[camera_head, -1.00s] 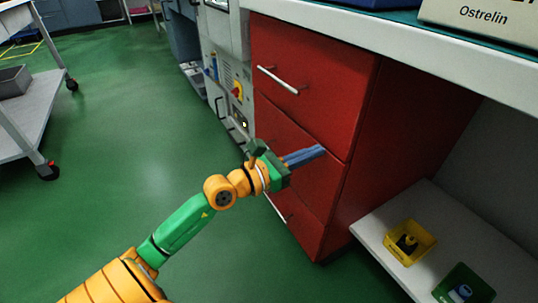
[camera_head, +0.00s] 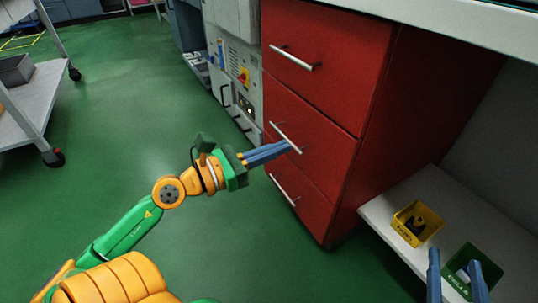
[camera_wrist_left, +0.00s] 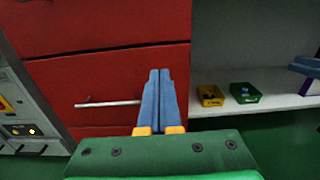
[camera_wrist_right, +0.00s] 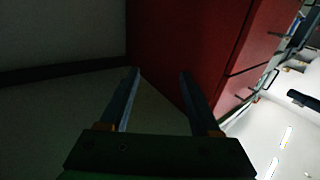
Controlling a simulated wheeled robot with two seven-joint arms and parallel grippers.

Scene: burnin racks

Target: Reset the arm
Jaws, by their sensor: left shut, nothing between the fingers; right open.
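My left arm reaches in from the left in the head view. My left gripper (camera_head: 287,146) is shut and empty, its blue fingers pointing right in front of the middle drawer of the red cabinet (camera_head: 420,110). In the left wrist view its fingers (camera_wrist_left: 160,75) lie together, to the right of a silver drawer handle (camera_wrist_left: 108,104). My right gripper (camera_head: 456,270) shows only its blue fingers at the lower right of the head view, over the low shelf. In the right wrist view its fingers (camera_wrist_right: 158,75) are apart with nothing between them.
A yellow bin (camera_head: 430,222) and a green bin (camera_head: 491,266) stand on the low white shelf (camera_head: 385,213). A grey machine (camera_head: 229,75) stands left of the cabinet. A wheeled cart (camera_head: 32,112) is at the far left. Green floor lies open between.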

